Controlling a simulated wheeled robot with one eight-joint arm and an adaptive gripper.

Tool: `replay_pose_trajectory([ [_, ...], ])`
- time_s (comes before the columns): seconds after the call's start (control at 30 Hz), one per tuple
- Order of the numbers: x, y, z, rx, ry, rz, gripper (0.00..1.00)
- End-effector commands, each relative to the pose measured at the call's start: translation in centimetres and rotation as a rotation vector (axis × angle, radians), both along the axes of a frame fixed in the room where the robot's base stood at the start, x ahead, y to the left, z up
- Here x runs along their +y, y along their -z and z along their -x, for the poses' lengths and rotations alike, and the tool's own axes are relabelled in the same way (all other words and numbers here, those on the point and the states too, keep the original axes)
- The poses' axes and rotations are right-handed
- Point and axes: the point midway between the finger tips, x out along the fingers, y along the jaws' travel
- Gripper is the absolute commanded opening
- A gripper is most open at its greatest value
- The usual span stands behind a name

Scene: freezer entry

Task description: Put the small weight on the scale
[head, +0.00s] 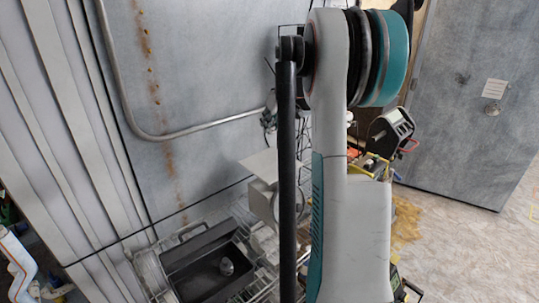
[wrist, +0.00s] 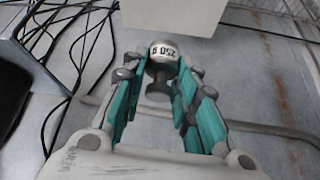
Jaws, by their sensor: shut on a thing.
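In the wrist view, my gripper (wrist: 160,77) has its teal fingers closed on a small grey metal weight (wrist: 164,52) with a label that appears to read 250 g upside down. In the head view, my arm covers much of the middle, and the gripper and held weight cannot be made out clearly. What looks like the scale, with a flat pale plate (head: 262,163) on a light body, stands behind and left of my arm, partly hidden. A pale block (wrist: 172,14) lies just beyond the weight in the wrist view; I cannot tell if it is the scale.
A metal pipe (head: 205,129) runs along the grey wall. Black cables (wrist: 62,45) hang at the left of the wrist view. Open floor (head: 465,235) lies at the right.

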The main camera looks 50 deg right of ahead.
Motion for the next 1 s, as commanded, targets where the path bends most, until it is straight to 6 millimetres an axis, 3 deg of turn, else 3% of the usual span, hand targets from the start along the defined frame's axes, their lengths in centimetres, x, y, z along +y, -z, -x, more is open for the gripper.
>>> replay_pose_trajectory([
  [0.2,0.0,5.4,0.0,0.000,0.000,0.000,0.00],
  [0.33,0.0,7.9,0.0,-0.001,0.000,0.000,0.00],
  [0.67,0.0,10.5,0.0,0.000,0.000,0.000,0.00],
  [0.87,0.0,13.1,-0.1,-0.001,0.000,0.000,0.00],
  [1.0,0.0,13.4,0.0,-0.001,0.000,0.000,0.00],
])
